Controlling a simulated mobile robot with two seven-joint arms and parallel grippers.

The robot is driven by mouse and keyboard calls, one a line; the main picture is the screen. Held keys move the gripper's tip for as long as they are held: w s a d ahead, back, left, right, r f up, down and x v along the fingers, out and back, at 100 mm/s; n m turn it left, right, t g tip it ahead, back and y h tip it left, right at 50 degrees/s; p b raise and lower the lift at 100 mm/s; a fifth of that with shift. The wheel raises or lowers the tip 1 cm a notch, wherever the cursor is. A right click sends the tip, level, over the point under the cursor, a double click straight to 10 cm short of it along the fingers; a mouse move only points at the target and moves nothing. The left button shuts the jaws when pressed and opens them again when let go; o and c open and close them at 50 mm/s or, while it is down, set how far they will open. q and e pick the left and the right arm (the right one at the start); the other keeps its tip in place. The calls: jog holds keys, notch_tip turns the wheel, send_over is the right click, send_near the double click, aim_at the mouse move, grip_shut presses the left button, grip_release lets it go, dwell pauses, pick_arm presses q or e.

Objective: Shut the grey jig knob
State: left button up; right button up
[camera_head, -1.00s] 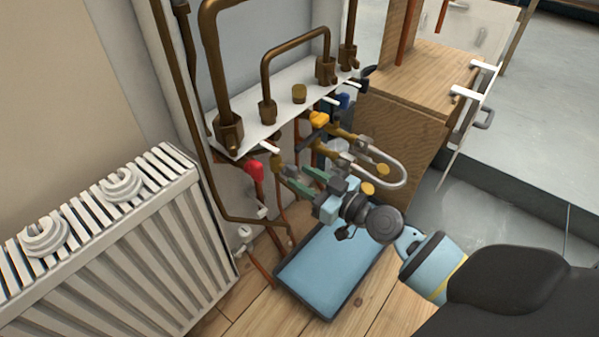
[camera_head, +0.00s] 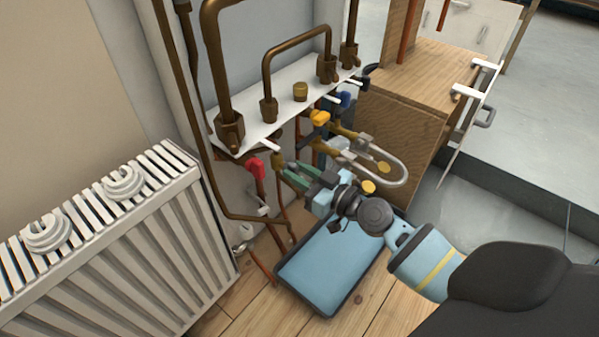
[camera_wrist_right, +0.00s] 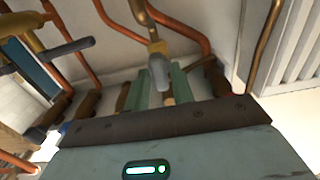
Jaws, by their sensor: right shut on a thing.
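The grey jig knob (camera_wrist_right: 157,62) shows in the right wrist view as a small pale grey lever on a brass stem, between the green fingers of my right gripper (camera_wrist_right: 160,88). My right gripper is shut on it. In the head view my right gripper (camera_head: 289,174) is at the lower pipework, below the white shelf, and its fingers and wrist hide most of the knob. How far the knob is turned I cannot tell. My left gripper is not in view.
A red knob (camera_head: 256,167) is close on the left, a yellow knob (camera_head: 319,118) above. A bent grey hose (camera_head: 398,165) is on the right. A blue tray (camera_head: 333,262) lies on the floor below. A white radiator (camera_head: 110,240) stands at left.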

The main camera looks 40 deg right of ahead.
jog(key=shift+m, duration=0.3)
jog(key=m, duration=0.4)
jog(key=shift+m+b, duration=0.3)
jog(key=shift+b, duration=0.05)
jog(key=m, duration=0.4)
jog(key=shift+d+m, duration=0.15)
jog(key=shift+m, duration=0.15)
jog(key=m, duration=0.4)
jog(key=shift+f, duration=0.1)
jog(key=shift+f+m, duration=0.1)
jog(key=shift+m, duration=1.9)
jog(key=o, duration=0.8)
jog(key=shift+d, duration=0.1)
